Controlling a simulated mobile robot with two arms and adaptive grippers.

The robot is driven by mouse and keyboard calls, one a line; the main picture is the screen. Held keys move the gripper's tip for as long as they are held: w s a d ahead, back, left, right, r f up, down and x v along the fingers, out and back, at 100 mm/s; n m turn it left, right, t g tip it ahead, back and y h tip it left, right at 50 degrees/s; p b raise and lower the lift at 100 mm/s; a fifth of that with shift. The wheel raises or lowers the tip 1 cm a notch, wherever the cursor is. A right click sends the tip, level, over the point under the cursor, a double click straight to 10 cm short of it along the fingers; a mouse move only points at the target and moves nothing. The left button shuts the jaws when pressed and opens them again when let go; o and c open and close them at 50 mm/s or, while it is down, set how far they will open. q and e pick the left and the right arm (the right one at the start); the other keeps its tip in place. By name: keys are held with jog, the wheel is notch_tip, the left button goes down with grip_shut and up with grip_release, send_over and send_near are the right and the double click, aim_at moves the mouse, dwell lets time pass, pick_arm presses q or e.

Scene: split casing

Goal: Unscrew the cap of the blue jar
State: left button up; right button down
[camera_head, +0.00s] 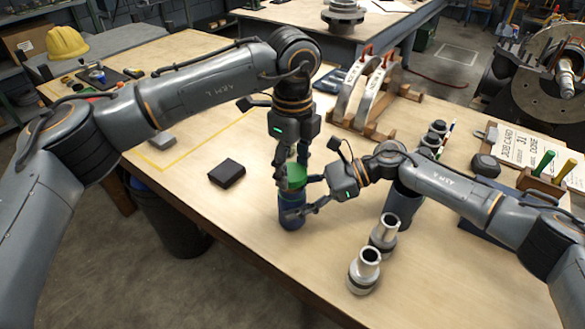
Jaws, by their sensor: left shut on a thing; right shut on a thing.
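The blue jar (291,216) stands upright on the wooden workbench near its front edge. A green cap (296,175) sits at its top. My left gripper (290,178) comes down from above and is shut on the green cap, with fingers on either side of it. My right gripper (294,208) reaches in from the right and is shut on the body of the blue jar. The fingers hide parts of the cap and the jar's upper part, so I cannot tell whether the cap sits fully down.
Metal fittings (364,272) stand right of the jar. A dark blue container (402,205) is partly behind my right arm. A black box (227,173) lies to the left. A wooden rack with curved metal pieces (372,92) stands behind. The bench's front left is clear.

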aim_at(292, 172)
pick_arm(q)
jog(key=shift+r, duration=1.6)
pick_arm(e)
jog(key=shift+s+f, duration=0.15)
jog(key=shift+f, duration=0.15)
jog(key=c, duration=0.8)
grip_release()
jog(key=o, duration=0.4)
jog(key=shift+r, duration=0.15)
